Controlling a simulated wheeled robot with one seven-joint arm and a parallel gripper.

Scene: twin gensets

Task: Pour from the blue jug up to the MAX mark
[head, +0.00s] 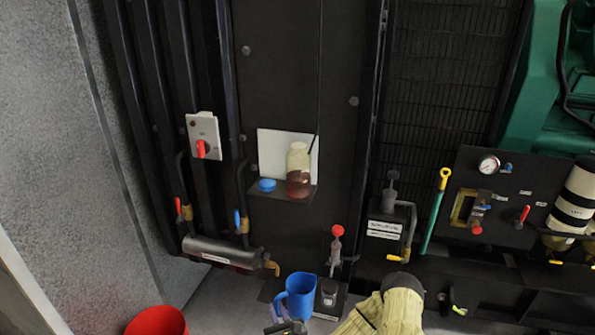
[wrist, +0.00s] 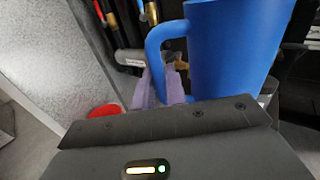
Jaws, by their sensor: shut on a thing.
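The blue jug (head: 300,297) is upright at the bottom of the head view, and its inside cannot be made out. In the wrist view the jug (wrist: 235,50) fills the upper right, with its handle to the left. My gripper (wrist: 163,88) is shut on the jug's handle, its pale purple fingers around the handle's lower part. My gripper also shows in the head view (head: 284,318). A clear jar (head: 298,172) with reddish-brown liquid in its lower part stands on a small shelf before a white panel. Its opening appears uncapped. No MAX mark is legible.
A blue cap (head: 267,185) lies left of the jar on the shelf (head: 284,193). A red bucket (head: 157,322) stands at lower left. A red-topped hand pump (head: 336,250) rises beside the jug. A grey cylinder (head: 222,252) and pipes with valves line the wall at left.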

